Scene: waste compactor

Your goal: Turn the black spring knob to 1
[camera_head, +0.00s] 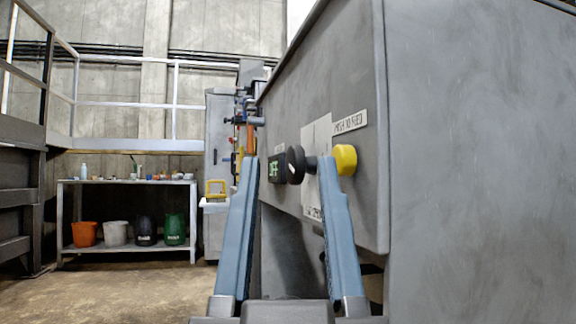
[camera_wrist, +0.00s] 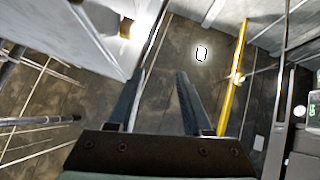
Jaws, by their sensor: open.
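The black knob (camera_head: 295,165) sticks out from the grey machine's sloping front panel on a short stem, with a light mark on its face. In the head view the knob appears between the fingertips; I cannot tell the depth gap. The wrist view shows the open fingers (camera_wrist: 156,88) with nothing between them; I cannot make out the knob there.
The machine's large grey side wall (camera_head: 480,150) fills the right. At the back left a metal bench (camera_head: 125,182) holds small items, with several buckets below. Railings (camera_head: 130,104) run behind it. The floor (camera_head: 130,290) at left is clear. A yellow bar (camera_wrist: 232,78) crosses the wrist view.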

